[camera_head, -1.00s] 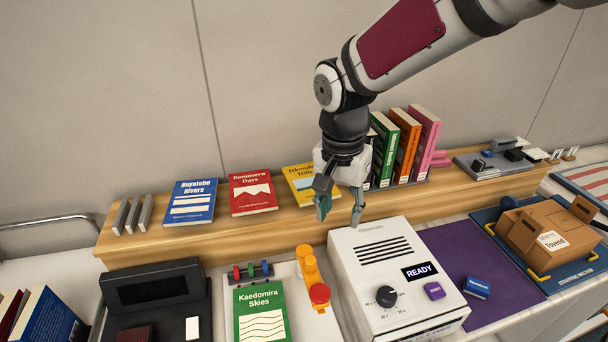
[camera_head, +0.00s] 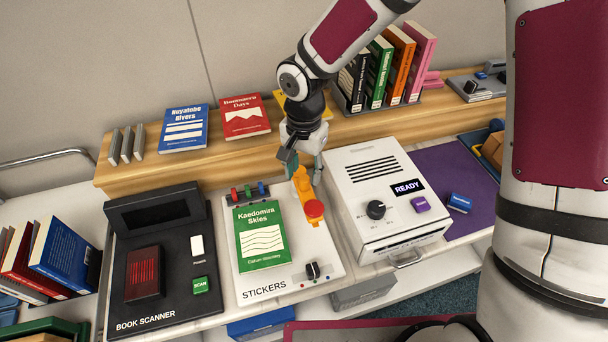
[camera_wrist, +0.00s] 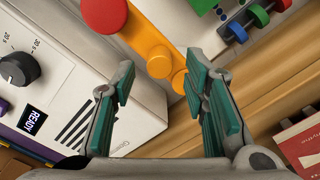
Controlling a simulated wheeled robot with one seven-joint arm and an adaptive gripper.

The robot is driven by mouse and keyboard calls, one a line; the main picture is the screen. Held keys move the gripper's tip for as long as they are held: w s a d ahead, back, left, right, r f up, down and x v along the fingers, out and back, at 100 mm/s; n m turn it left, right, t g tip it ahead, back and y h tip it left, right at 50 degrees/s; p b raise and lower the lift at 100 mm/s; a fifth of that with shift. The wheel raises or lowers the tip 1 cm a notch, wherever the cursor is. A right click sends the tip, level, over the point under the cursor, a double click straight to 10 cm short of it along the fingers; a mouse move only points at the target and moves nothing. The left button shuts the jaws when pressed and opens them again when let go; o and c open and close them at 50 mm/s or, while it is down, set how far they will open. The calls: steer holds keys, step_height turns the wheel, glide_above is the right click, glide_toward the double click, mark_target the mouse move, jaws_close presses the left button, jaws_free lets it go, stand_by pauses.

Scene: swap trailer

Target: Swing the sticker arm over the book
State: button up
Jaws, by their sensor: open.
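The orange sticker arm (camera_head: 303,181) with its red round cap (camera_head: 314,208) lies along the right side of the white stickers station (camera_head: 318,250), beside the book. The green book Kaedomira Skies (camera_head: 263,238) lies flat on the station. My gripper (camera_head: 304,172) is over the arm's rear part and points down. In the wrist view, my open gripper (camera_wrist: 160,76) has its teal-padded fingers on either side of the arm's rear end. The orange arm (camera_wrist: 143,36) runs up and left to the red cap (camera_wrist: 103,13). Whether a finger touches the arm, I cannot tell.
The white machine reading READY (camera_head: 375,190) stands close on the right of the sticker arm. The wooden shelf (camera_head: 210,158) with books is just behind. Small coloured rollers (camera_head: 249,192) sit behind the book. The book scanner (camera_head: 165,255) is on the left.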

mark_target(306, 188)
steer(key=shift+f, duration=1.2)
